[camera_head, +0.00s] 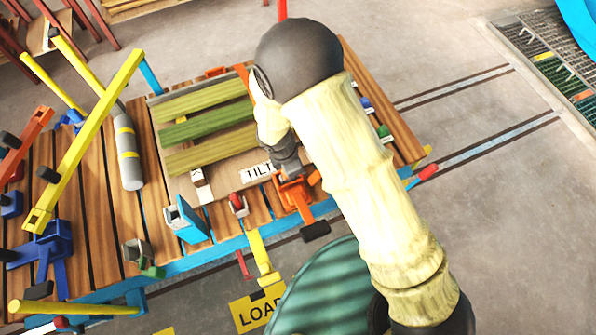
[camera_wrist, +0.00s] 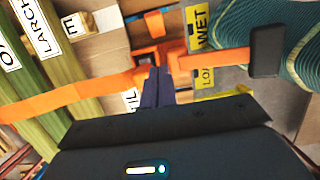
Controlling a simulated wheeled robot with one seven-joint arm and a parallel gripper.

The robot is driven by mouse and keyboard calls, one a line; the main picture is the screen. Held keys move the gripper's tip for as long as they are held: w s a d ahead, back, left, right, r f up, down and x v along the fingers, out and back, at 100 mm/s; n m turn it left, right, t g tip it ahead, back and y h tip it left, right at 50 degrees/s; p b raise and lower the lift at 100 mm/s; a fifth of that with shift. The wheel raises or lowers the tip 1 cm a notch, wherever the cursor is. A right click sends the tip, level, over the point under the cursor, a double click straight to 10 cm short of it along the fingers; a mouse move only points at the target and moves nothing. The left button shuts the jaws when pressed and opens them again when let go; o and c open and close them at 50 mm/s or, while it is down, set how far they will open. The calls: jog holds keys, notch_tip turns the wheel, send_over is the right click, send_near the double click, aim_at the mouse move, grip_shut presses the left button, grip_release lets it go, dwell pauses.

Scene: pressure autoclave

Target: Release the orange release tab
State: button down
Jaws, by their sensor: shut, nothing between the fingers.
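An orange buckle-like fitting (camera_head: 297,195) sits at the near edge of the wooden bench, with an orange lever ending in a black grip (camera_head: 315,231). In the wrist view the orange lever (camera_wrist: 212,62) runs right to its black grip (camera_wrist: 265,50). An orange strap (camera_wrist: 70,98) runs left from the fitting. A small orange tab (camera_wrist: 155,23) stands beyond it; I cannot tell for sure which part is the release tab. My gripper (camera_wrist: 157,72) is shut and empty, its dark fingertips at the fitting; contact is unclear. In the head view my arm partly hides the gripper (camera_head: 287,163).
Green boards (camera_head: 205,98) lie on the slatted bench. A yellow lever (camera_head: 262,255), a blue bracket (camera_head: 187,220) and a red-knobbed part (camera_head: 238,203) stand along its near edge. A ribbed green drum (camera_head: 325,290) stands close below. Open floor (camera_head: 520,190) lies right.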

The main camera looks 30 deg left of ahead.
jog(key=v, duration=0.3)
jog(key=shift+s+r, duration=0.15)
jog(key=shift+r, duration=0.15)
jog(key=w+d+r+m+y, duration=0.1)
jog(key=w+d+r+m, duration=0.3)
jog(key=d+r+m, duration=0.4)
jog(key=w+d+r+m, duration=0.3)
jog(key=w+d+m, duration=0.15)
jog(key=d, duration=0.55)
jog(key=s+d+r+m, duration=0.2)
jog(key=d+r+m, duration=0.2)
jog(key=d+m, duration=0.3)
jog(key=s+d+r+m, duration=0.3)
jog(key=d+r+m, duration=0.1)
jog(key=d+m, duration=0.4)
jog(key=shift+d+y, duration=0.4)
jog(key=shift+d, duration=0.65)
